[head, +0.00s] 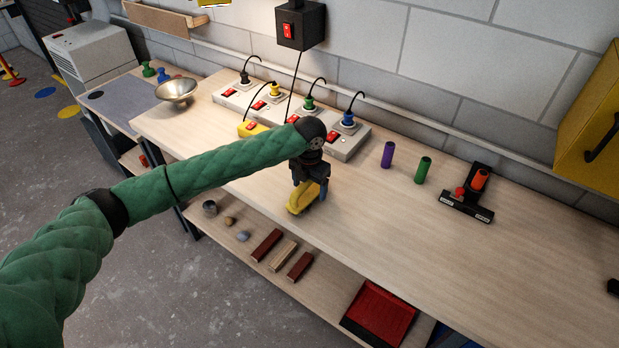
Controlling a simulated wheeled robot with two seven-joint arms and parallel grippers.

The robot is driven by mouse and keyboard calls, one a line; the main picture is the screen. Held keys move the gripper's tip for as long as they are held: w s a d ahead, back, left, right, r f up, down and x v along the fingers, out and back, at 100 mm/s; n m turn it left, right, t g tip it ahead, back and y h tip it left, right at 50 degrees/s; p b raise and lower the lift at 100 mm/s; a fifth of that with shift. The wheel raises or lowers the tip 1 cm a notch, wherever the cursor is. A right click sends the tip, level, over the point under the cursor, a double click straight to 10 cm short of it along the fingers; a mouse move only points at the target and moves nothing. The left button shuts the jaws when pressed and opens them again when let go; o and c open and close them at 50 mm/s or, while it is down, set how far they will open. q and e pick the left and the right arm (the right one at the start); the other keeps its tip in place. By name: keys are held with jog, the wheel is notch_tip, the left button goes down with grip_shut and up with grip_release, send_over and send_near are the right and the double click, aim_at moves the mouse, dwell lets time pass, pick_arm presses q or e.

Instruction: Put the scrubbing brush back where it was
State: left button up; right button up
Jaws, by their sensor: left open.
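A yellow object (302,199), possibly the scrubbing brush, is at the front edge of the wooden bench (400,235), directly below my left gripper (309,192). My left gripper is open and points down, with its dark fingers close around or just above the yellow object. The fingers and wrist hide part of it, and I cannot tell whether they touch it. No bristles can be made out. My right gripper is not in view.
Power strips (347,140) with coloured plugs line the wall. A metal bowl (176,90) stands left; purple (387,155) and green (423,170) cylinders and a black holder (466,206) stand right. Blocks (266,245) and a red tray (380,315) sit on the lower shelf.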

pick_arm(q)
jog(key=shift+r, duration=0.3)
notch_tip(320, 180, up, 2)
jog(key=shift+r+b, duration=0.15)
jog(key=shift+b, duration=0.75)
notch_tip(320, 180, up, 8)
jog(key=b, duration=0.3)
jog(key=shift+r, duration=0.6)
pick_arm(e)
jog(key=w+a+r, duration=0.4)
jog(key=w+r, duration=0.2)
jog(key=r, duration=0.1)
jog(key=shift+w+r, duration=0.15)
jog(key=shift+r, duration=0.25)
pick_arm(q)
jog(key=shift+f, duration=0.1)
